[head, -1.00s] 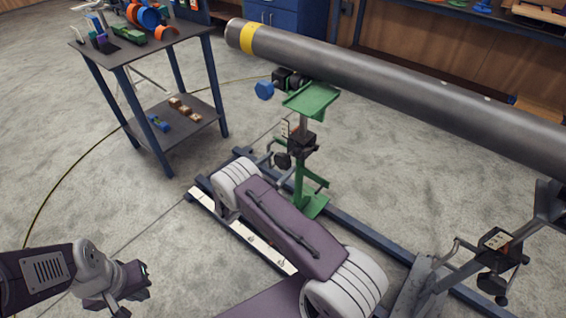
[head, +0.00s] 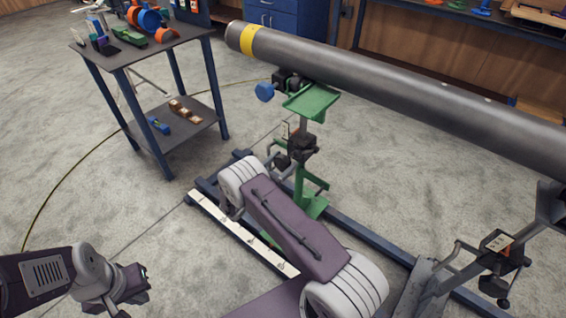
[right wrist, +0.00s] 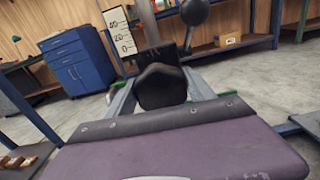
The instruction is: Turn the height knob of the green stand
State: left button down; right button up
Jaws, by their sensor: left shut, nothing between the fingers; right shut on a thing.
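The green stand (head: 311,101) is upright below the pipe in the head view, with a black clamp block (head: 303,147) on its post. Its dark height knob (head: 283,162) is low on the block's left side. In the right wrist view the black knob (right wrist: 161,86) sits between the grey fingers of my right gripper (right wrist: 160,98), which is shut on it. A numbered scale (right wrist: 119,32) and a black ball handle (right wrist: 194,12) show above. In the head view my right arm hides much of the right gripper. My left gripper (head: 138,284) is shut and empty, low at the left, far from the stand.
A long grey pipe (head: 400,93) with a yellow band runs above the stand. A second stand with a clamp (head: 497,262) is at the right. Blue floor rails (head: 350,227) pass under my right arm. A small table (head: 180,43) stands back left; floor between is clear.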

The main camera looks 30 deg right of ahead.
jog(key=n, duration=0.5)
jog(key=shift+w+a+n, duration=0.1)
jog(key=shift+n, duration=0.3)
jog(key=n, duration=0.5)
jog(key=shift+w+f+p, duration=0.1)
jog(key=shift+f+p, duration=0.05)
jog(key=shift+p, duration=0.15)
jog(key=n, duration=0.5)
jog(key=shift+f+n, duration=0.15)
jog(key=shift+n, duration=0.25)
jog(key=shift+f+n, duration=0.1)
jog(key=shift+n, duration=2.2)
jog(key=o, duration=1.4)
jog(key=shift+c, duration=0.2)
jog(key=shift+a, duration=0.1)
jog(key=p+v, duration=0.1)
jog(key=v, duration=0.8)
jog(key=shift+p, duration=0.3)
